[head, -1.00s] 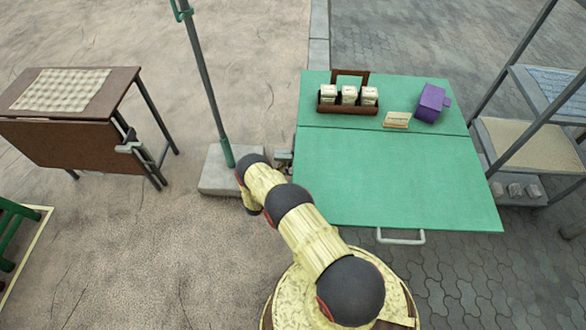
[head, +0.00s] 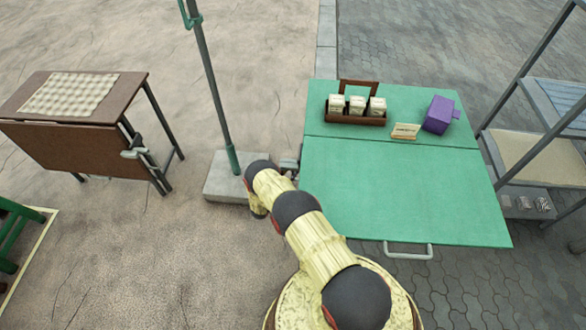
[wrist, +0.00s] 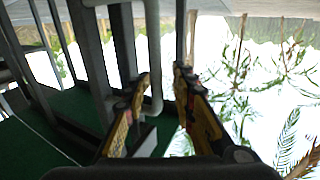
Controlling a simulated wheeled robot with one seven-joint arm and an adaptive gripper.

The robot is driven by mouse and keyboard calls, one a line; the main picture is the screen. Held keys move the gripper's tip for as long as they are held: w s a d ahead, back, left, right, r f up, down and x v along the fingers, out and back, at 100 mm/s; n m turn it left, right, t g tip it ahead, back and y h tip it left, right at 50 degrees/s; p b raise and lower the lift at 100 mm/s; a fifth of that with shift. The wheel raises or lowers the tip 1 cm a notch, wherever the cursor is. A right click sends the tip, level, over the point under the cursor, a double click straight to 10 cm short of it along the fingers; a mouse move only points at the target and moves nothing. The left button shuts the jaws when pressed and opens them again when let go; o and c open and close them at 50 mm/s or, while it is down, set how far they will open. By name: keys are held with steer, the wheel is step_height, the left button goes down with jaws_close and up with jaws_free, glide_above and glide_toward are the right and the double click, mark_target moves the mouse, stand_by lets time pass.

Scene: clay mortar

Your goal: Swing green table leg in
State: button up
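The green table (head: 400,195) stands right of centre in the head view. Its front leaf lies level with the rear part, and a pale handle (head: 408,252) is on its front edge. The legs are hidden under the top in that view.
A brown wooden caddy (head: 355,117) with cartons, a small sign (head: 405,131) and a purple box (head: 440,114) stand on the rear part. A pole on a concrete base (head: 222,185) is close left of my arm. A brown folding table (head: 80,150) is farther left, a shelf (head: 530,150) right.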

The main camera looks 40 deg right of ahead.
steer(key=shift+s, duration=0.1)
steer(key=v, duration=1.2)
stand_by(0.4)
